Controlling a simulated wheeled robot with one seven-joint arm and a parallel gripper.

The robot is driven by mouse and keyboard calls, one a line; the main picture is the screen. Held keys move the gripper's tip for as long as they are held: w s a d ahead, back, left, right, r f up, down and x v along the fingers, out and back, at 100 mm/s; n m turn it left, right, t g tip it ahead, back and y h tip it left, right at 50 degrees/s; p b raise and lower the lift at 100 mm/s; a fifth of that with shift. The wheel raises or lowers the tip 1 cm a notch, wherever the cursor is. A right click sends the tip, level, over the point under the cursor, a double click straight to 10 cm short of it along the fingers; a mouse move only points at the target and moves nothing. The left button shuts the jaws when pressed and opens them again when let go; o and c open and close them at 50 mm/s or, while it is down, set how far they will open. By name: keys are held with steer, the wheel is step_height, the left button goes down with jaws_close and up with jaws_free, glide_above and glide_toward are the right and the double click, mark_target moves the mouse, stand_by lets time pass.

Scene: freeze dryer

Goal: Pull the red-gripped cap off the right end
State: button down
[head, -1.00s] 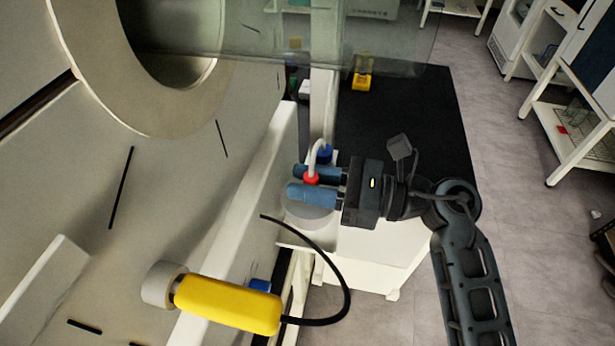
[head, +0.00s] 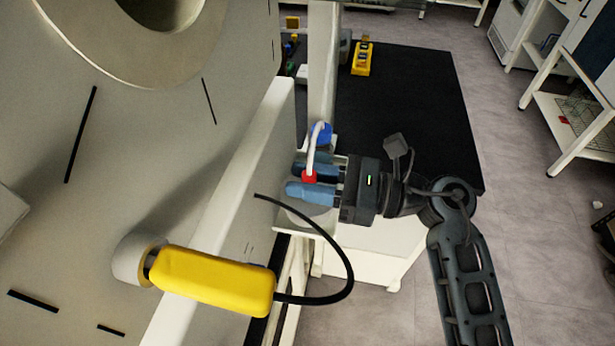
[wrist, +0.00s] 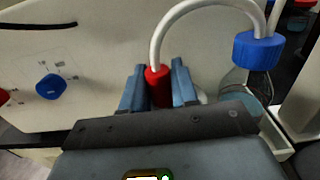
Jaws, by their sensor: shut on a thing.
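A red grip (head: 309,176) sits between the two blue fingers of my gripper (head: 303,180) in the head view. A white curved tube rises from it. In the wrist view, the red grip (wrist: 158,86) is upright, with a finger on each side, and my gripper is shut on it. The white tube (wrist: 205,8) arches from it to the right, towards a blue screw cap (wrist: 259,50) on a clear bottle. The blue cap (head: 321,131) also shows behind my fingers in the head view. The lower end of the red grip is hidden.
A yellow handle-shaped body (head: 212,280) with a black cable (head: 345,275) juts out at the lower left. A white panel (head: 215,215) and a white post (head: 322,65) stand close by my gripper. A black bench top (head: 410,110) lies behind. Floor is open at right.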

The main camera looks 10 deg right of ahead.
steer(key=shift+f+b, duration=0.25)
steer(key=shift+b, duration=0.1)
stand_by(0.5)
steer(key=shift+c, duration=0.8)
jaws_free()
steer(key=s+d+r+p, duration=0.1)
steer(key=s+d+r, duration=0.1)
steer(key=d, duration=0.4)
steer(key=shift+s+d+r, duration=0.25)
steer(key=shift+s+r, duration=0.1)
steer(key=shift+r, duration=0.15)
stand_by(0.6)
stand_by(0.4)
